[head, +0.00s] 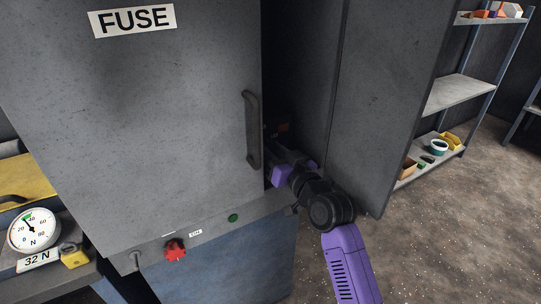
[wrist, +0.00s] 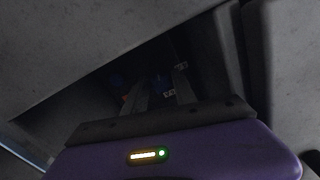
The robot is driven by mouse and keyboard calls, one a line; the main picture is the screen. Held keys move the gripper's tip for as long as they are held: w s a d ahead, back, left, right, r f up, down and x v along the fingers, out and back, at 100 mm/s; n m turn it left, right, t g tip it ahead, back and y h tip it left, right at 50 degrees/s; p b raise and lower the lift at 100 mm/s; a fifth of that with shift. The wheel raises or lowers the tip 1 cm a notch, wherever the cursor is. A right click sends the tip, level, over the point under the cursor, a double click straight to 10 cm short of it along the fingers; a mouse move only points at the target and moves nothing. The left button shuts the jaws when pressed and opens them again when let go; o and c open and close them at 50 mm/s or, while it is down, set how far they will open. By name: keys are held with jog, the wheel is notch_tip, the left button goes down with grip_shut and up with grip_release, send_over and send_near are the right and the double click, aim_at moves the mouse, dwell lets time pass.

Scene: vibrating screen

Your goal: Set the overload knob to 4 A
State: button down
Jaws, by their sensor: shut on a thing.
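In the head view my purple gripper reaches into the dark gap of a grey cabinet (head: 180,110), behind the handled FUSE panel's right edge; its fingertips are hidden there. In the wrist view my gripper (wrist: 160,92) has its two dark fingers close together deep in the shadow. They are shut on a small part among the dark blue shapes (wrist: 158,84), apparently the overload knob. Its pointer and scale are too dark to read. Small pale labels (wrist: 169,93) show beside the fingertips.
A tall grey panel (head: 380,110) stands close to the right of my arm. A black handle (head: 252,130) is just left of it. A gauge (head: 33,229) is at left, shelves (head: 460,92) at right.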

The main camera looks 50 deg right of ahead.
jog(key=shift+f+n+b, duration=0.2)
jog(key=shift+n+b, duration=0.35)
jog(key=shift+n, duration=0.65)
jog(key=c, duration=1)
grip_release()
jog(key=shift+r, duration=0.1)
jog(key=shift+c, duration=0.2)
jog(key=v, duration=0.6)
jog(key=shift+s, duration=0.25)
jog(key=shift+s+a, duration=0.2)
jog(key=shift+s, duration=0.4)
